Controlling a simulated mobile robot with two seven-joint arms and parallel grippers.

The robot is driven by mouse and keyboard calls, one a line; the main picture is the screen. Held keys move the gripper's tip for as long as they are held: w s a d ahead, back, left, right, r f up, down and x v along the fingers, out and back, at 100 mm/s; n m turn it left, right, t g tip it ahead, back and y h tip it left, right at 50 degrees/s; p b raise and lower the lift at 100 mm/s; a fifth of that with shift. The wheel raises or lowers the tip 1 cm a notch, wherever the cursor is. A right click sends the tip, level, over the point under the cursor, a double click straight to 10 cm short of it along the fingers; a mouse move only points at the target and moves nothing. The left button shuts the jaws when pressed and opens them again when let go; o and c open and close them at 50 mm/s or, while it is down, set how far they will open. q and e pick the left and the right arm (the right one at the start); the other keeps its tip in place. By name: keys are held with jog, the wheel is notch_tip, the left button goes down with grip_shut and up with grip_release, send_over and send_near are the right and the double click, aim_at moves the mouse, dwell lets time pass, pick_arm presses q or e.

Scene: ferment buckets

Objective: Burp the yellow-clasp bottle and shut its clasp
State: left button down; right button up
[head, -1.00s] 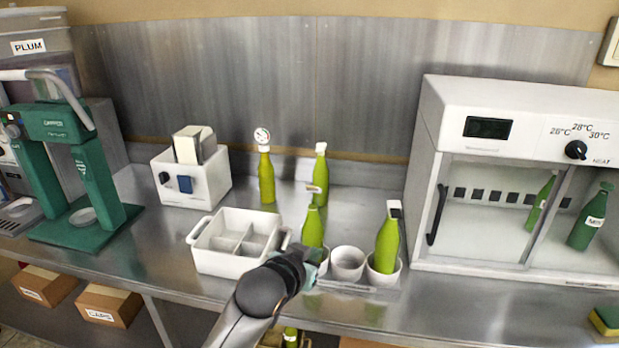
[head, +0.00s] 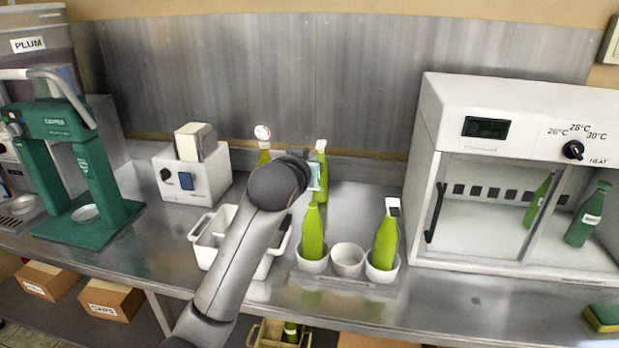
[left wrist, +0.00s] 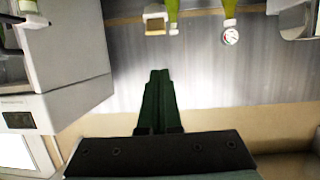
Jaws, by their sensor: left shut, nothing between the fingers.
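Green bottles stand on the steel counter. A front bottle (head: 312,232) sits upright in the left cup of a small rack. Another bottle (head: 386,240), with a pale top, sits in the right cup. A bottle with a white top (head: 321,160) stands behind, partly hidden by my gripper. A bottle with a round gauge (head: 263,141) is mostly hidden by my arm. I cannot tell which has the yellow clasp. My left gripper (head: 315,175) is shut and empty, above the front bottle; its dark fingers (left wrist: 158,75) show together in the left wrist view. My right gripper is out of view.
The empty middle cup (head: 347,259) is between the two front bottles. A white divided tray (head: 205,233) is partly behind my arm. A white box (head: 208,179) stands behind it. A heated cabinet (head: 440,120) is at right, a green press (head: 92,180) at left.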

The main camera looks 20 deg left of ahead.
pick_arm(q)
jog(key=shift+w+a+f, duration=0.15)
jog(key=shift+w+f, duration=0.55)
jog(key=shift+w, duration=0.1)
jog(key=shift+s+f, duration=0.7)
jog(key=shift+f, duration=0.1)
jog(key=shift+s+d+f+p, duration=0.2)
jog(key=shift+s+f+p, duration=0.15)
jog(key=shift+f, duration=0.1)
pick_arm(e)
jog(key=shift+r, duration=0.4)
pick_arm(q)
jog(key=s+f+t+b, duration=0.1)
jog(key=t+b, duration=0.1)
jog(key=b, duration=0.3)
jog(key=f+t+b, duration=0.2)
jog(key=b, duration=0.3)
jog(key=s+f+t+y+b, duration=0.1)
jog(key=t+b, duration=0.1)
jog(key=b, duration=0.2)
jog(key=shift+s+d+f+b, duration=0.2)
jog(key=shift+s+f+b, duration=0.1)
jog(key=shift+f+b, duration=0.1)
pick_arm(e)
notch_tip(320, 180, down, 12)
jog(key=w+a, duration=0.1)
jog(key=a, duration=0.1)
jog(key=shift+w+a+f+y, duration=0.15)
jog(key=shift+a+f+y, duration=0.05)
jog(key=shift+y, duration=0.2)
